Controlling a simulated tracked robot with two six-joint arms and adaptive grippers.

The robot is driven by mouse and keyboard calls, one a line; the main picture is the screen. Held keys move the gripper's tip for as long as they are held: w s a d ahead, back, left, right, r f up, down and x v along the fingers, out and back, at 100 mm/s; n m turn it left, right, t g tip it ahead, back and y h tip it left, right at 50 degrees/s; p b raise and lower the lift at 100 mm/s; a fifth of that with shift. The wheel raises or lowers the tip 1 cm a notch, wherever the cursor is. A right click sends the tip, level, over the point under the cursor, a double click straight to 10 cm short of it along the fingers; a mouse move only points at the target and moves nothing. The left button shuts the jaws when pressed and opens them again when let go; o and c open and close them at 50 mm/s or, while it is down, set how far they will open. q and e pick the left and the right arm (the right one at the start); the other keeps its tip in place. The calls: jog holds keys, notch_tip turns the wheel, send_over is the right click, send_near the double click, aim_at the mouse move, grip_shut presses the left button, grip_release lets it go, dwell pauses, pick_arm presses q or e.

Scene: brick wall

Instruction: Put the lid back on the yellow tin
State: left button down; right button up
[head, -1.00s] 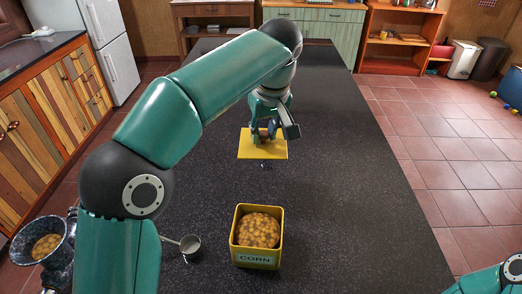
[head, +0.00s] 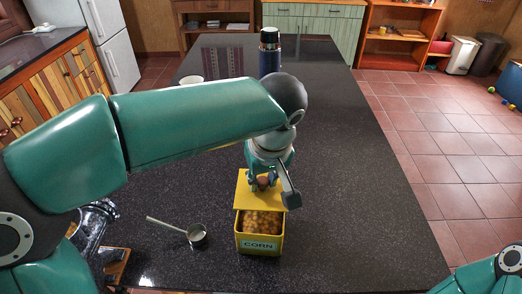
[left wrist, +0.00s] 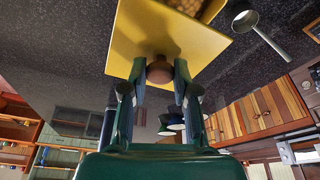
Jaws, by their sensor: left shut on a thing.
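The yellow tin (head: 260,246), labelled CORN, stands upright on the dark table, with its round orange-brown contents (head: 262,222) showing. My left gripper (head: 263,184) is shut on the brown knob of the flat yellow lid (head: 244,186). The lid is behind and above the tin, overlapping the back of its opening in the head view; the front of the opening shows. In the left wrist view, the knob (left wrist: 159,70) sits between the fingertips and the lid (left wrist: 165,35) spreads beyond them. Some contents (left wrist: 212,9) show past its edge. My right gripper is out of view.
A metal scoop (head: 197,236) lies left of the tin, its handle pointing left. A dark blue flask (head: 269,55) and a white cup (head: 192,80) stand toward the back, near a striped cloth (head: 223,60). The table right of the tin is clear.

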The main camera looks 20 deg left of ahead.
aim_at(262, 200)
pick_arm(q)
jog(key=shift+s+d+r+m, duration=0.1)
jog(key=shift+s+r+m, duration=0.05)
jog(key=shift+s+r, duration=0.4)
jog(key=shift+s+d+r+m, duration=0.15)
jog(key=shift+s+r, duration=0.2)
jog(key=shift+s, duration=0.3)
jog(key=shift+r, duration=0.15)
notch_tip(262, 200, down, 6)
jog(key=b, duration=0.5)
jog(key=shift+f+b, duration=0.25)
jog(key=shift+b, duration=0.05)
dwell(1.2)
jog(key=c, duration=0.8)
grip_release()
jog(key=shift+o, duration=0.4)
